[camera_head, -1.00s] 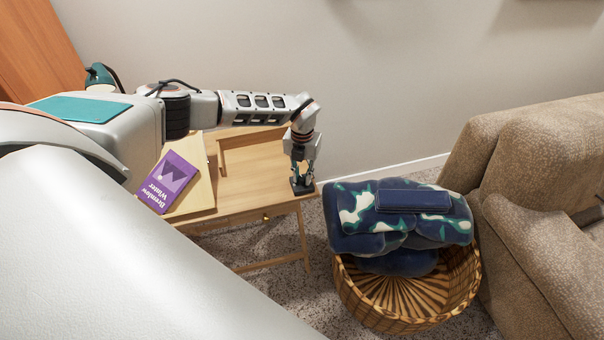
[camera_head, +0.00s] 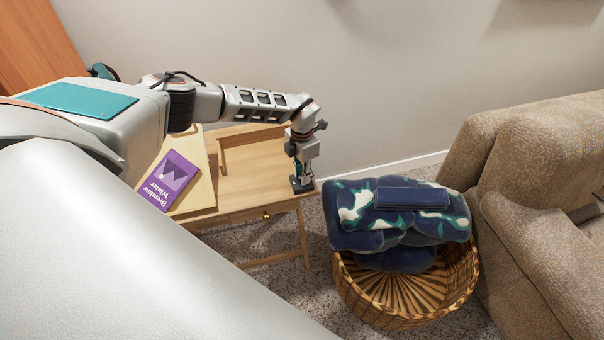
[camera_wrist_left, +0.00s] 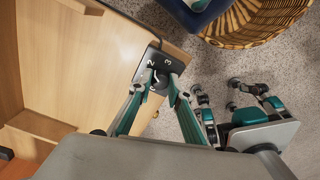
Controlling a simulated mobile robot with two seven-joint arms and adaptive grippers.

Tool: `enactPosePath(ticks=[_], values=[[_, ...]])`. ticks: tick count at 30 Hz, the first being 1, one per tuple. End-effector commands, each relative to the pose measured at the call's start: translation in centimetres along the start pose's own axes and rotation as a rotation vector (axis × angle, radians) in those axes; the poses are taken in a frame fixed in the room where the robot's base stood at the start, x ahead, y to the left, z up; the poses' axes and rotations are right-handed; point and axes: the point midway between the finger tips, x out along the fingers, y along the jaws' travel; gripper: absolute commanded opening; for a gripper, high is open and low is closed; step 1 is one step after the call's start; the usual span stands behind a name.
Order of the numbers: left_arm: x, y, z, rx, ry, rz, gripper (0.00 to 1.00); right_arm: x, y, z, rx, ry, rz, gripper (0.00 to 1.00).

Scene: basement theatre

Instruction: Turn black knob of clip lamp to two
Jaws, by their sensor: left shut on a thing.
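The clip lamp's dark control box (camera_head: 303,188) sits at the table's right front corner. In the left wrist view, the box (camera_wrist_left: 178,54) shows white marks 2 and 3 on its top. Its black knob (camera_wrist_left: 157,80) is between my left fingertips and partly hidden by them. My left gripper (camera_wrist_left: 160,82) is shut on the knob from above; in the head view it (camera_head: 301,178) points down at the box. The green lamp head (camera_head: 103,71) is mostly hidden behind my arm. My right gripper (camera_wrist_left: 234,100) hangs apart, empty, its fingers spread, over the carpet.
A wicker basket (camera_head: 405,305) holding a patterned blue blanket (camera_head: 440,215) stands right of the table. A brown sofa (camera_head: 540,200) is farther right. The wall is behind.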

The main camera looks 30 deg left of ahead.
Motion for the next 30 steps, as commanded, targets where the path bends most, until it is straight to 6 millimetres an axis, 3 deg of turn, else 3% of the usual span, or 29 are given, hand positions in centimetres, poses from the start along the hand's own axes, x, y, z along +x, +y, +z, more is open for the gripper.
enactPosePath(ticks=[15,16,18,30], values=[[0.1,-0.06,-0.13,0.02,0.003,-0.001,0.0,-0.01,-0.03,0.0,0.0,0.0,0.0,0.0],[0.1,-0.06,-0.13,0.02,0.003,-0.001,0.21,0.0,-0.03,0.03,0.0,-0.001,-0.001,0.0],[0.1,-0.05,-0.13,0.02,0.003,-0.001,0.35,0.01,-0.04,0.09,0.0,-0.002,-0.001,0.0],[-0.4,0.05,0.01,0.02,0.0,0.0,0.35,0.0,0.07,0.25,-0.003,-0.005,0.0,0.0]])
